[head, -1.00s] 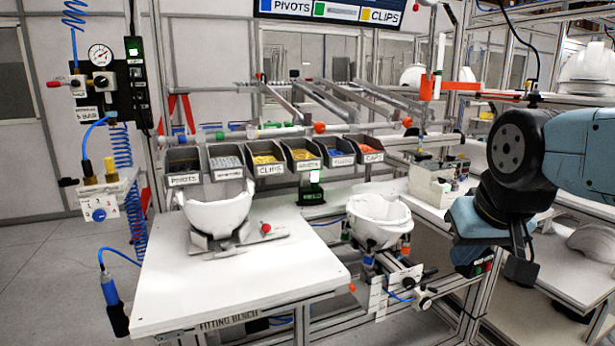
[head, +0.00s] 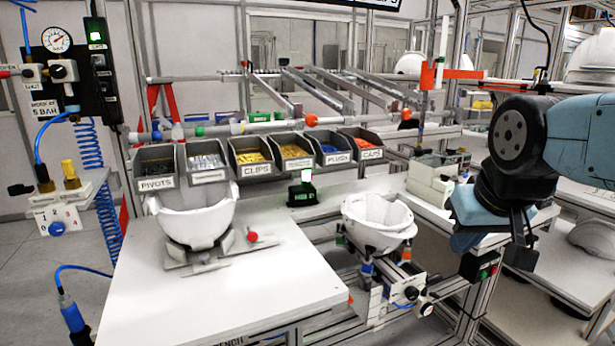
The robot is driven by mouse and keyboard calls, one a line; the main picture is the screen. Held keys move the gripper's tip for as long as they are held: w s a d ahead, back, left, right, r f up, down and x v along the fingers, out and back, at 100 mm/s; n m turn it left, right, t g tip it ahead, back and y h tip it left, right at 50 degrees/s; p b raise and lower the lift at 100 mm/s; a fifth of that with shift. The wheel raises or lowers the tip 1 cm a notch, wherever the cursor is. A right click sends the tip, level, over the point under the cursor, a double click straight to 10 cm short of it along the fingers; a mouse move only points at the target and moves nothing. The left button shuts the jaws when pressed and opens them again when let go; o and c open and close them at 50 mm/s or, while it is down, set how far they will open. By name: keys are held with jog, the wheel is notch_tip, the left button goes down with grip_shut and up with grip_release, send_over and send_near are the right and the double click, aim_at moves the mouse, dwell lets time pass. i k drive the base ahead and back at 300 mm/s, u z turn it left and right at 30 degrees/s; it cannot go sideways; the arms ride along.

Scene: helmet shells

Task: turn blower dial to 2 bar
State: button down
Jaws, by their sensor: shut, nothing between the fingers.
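A blue dial (head: 57,228) sits on a small white plate marked with digits, at the far left. The plate hangs below a bracket with yellow fittings. The dial's pointer is too small to read. My gripper (head: 520,256) hangs at the right, far from the dial and the panel. It is shut and empty, its fingers pointing down.
A white fitting bench (head: 200,310) stands between my gripper and the dial, with a white helmet shell (head: 197,222) on a stand. Several grey bins (head: 157,183) line its back. Another shell (head: 378,222) sits on a fixture at centre. Blue hoses hang near the dial.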

aim_at(56, 229)
jog(key=u, duration=2)
jog(key=k, duration=0.5)
jog(key=z, duration=0.05)
jog(key=i, duration=0.5)
jog(key=z, duration=0.15)
